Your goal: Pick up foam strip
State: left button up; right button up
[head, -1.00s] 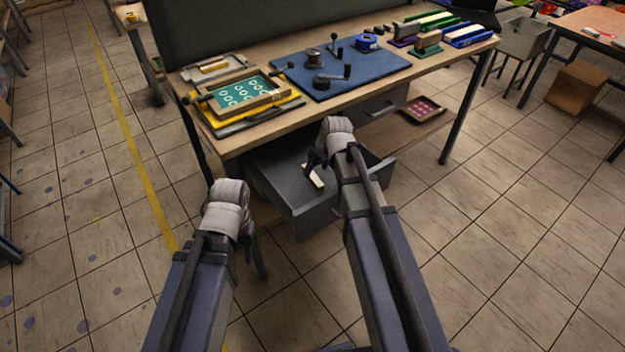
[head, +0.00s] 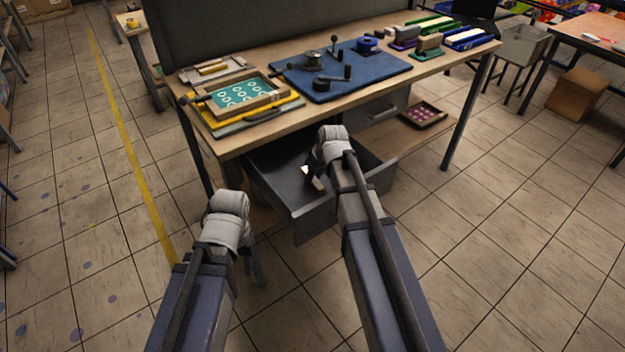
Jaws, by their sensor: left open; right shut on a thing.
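A small pale foam strip (head: 315,182) shows at the open drawer (head: 273,183) under the workbench, partly hidden by my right gripper. My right gripper (head: 312,174) is shut on the strip, in or just above the drawer; the wrist hides much of the fingers. Whether the strip touches the drawer floor I cannot tell. My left gripper (head: 257,268) is open and empty, pointing down over the floor to the front left of the drawer.
The workbench (head: 235,143) carries a yellow-edged screen frame (head: 242,95), a blue mat (head: 380,72) with small tools, and coloured blocks (head: 467,38) at the right. The lower shelf (head: 392,142) holds a small tray (head: 423,114). The floor in front is clear.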

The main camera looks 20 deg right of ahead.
aim_at(314, 180)
grip_shut()
jog(key=shift+r, duration=0.15)
notch_tip(314, 180, up, 13)
jog(key=p, duration=1.3)
